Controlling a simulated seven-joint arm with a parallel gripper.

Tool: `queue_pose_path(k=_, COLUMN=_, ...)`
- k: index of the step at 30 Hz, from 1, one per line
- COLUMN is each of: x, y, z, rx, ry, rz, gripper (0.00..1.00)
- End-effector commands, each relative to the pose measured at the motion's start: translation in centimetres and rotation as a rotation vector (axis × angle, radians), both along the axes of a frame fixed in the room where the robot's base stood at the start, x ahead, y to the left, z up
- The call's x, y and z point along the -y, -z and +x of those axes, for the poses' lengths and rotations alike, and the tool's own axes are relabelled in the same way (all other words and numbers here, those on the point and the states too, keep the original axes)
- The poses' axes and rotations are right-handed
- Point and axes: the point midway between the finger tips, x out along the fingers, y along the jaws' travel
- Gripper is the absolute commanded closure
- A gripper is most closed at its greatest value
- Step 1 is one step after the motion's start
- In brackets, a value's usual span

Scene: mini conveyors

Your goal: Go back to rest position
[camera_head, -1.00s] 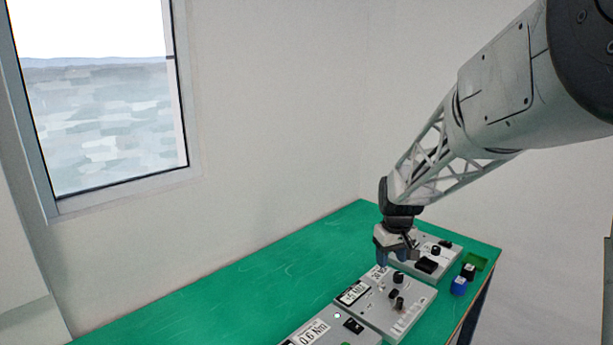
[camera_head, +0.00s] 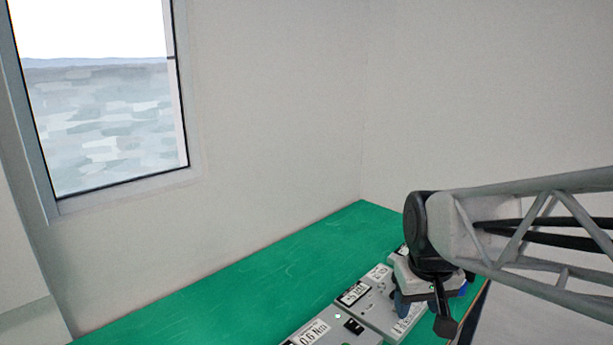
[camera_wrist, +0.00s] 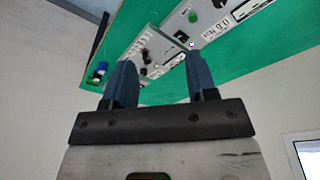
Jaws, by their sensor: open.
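My gripper (camera_head: 402,302) hangs from my bent wrist at the right of the head view, in front of the far part of the row of grey panels. In the wrist view its two blue fingers (camera_wrist: 160,78) stand wide apart with nothing between them. A grey panel with dark knobs (camera_wrist: 147,48) lies beyond the fingertips, apart from them. In the head view my gripper and arm hide much of the far panels and the things near the table's right edge.
The green table (camera_head: 250,272) carries the row of panels; its left part is bare. The near panel (camera_head: 335,331) has a 0.6 Nm label. A blue block (camera_wrist: 98,74) shows at the table edge in the wrist view. A window (camera_head: 100,100) is at left.

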Motion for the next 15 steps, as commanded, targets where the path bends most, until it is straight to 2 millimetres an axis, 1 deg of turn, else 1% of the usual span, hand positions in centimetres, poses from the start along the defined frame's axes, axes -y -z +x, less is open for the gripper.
queue_pose_path(k=1, x=-0.1, y=-0.1, z=-1.4, rx=0.008, ry=0.010, rz=0.001, gripper=0.48)
queue_pose_path(k=3, x=-0.2, y=-0.1, z=-3.2, rx=0.017, ry=0.025, rz=0.005, gripper=0.48)
queue_pose_path(k=9, x=-0.5, y=0.4, z=-7.7, rx=0.038, ry=0.068, rz=0.014, gripper=0.48)
queue_pose_path(k=12, x=-0.6, y=0.7, z=-9.3, rx=0.045, ry=0.084, rz=0.017, gripper=0.48)
queue_pose_path(k=15, x=-0.7, y=0.8, z=-10.3, rx=0.051, ry=0.094, rz=0.021, gripper=0.48)
